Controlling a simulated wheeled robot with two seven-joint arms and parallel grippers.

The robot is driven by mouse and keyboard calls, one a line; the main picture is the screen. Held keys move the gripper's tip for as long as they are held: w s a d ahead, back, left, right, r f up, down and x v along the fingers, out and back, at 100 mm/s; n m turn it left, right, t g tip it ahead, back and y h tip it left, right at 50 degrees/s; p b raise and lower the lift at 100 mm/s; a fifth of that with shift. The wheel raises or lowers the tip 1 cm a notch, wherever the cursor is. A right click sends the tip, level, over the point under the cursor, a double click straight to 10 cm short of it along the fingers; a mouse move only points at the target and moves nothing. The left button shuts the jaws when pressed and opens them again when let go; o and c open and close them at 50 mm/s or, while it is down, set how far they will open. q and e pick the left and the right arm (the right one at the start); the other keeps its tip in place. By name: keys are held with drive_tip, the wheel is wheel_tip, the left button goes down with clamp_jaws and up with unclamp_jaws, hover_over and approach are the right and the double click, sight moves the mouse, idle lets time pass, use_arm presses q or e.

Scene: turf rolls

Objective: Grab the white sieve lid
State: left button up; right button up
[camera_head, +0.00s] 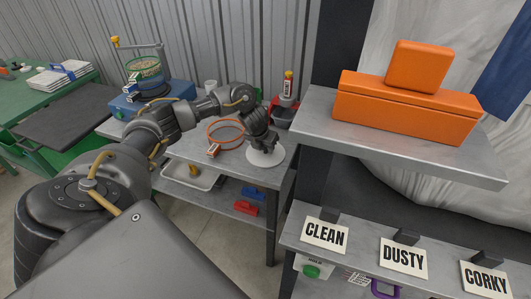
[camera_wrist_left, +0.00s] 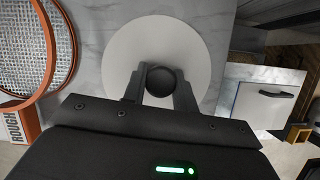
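The white sieve lid (camera_head: 267,156) is a flat white disc near the front edge of the grey bench. In the left wrist view the lid (camera_wrist_left: 120,50) is face-on, with a round black knob (camera_wrist_left: 161,80) at its middle. My left gripper (camera_head: 262,140) is above the lid, pointing down. In the left wrist view its two fingers (camera_wrist_left: 160,86) stand on both sides of the knob, close against it, and look shut on it. The lid appears at bench level; any gap beneath it cannot be seen. My right gripper is not in view.
An orange-rimmed sieve (camera_head: 226,133) lies left of the lid; its tag (camera_wrist_left: 14,125) reads ROUGH. A red-based stand with a bottle (camera_head: 288,84) is behind. A metal shelf (camera_head: 415,150) with orange boxes (camera_head: 405,105) rises at right. A tray (camera_head: 190,176) sits below.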

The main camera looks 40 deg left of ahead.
use_arm(q)
drive_tip(key=shift+c, duration=1.2)
drive_tip(key=shift+r, duration=0.1)
drive_tip(key=shift+r, duration=0.45)
wheel_tip(320, 180, up, 2)
drive_tip(key=shift+w+r, duration=0.1)
drive_tip(key=shift+r, duration=0.05)
drive_tip(key=s+a+r, duration=0.6)
drive_tip(key=s+r, duration=0.3)
drive_tip(key=s, duration=0.4)
drive_tip(key=shift+r, duration=0.35)
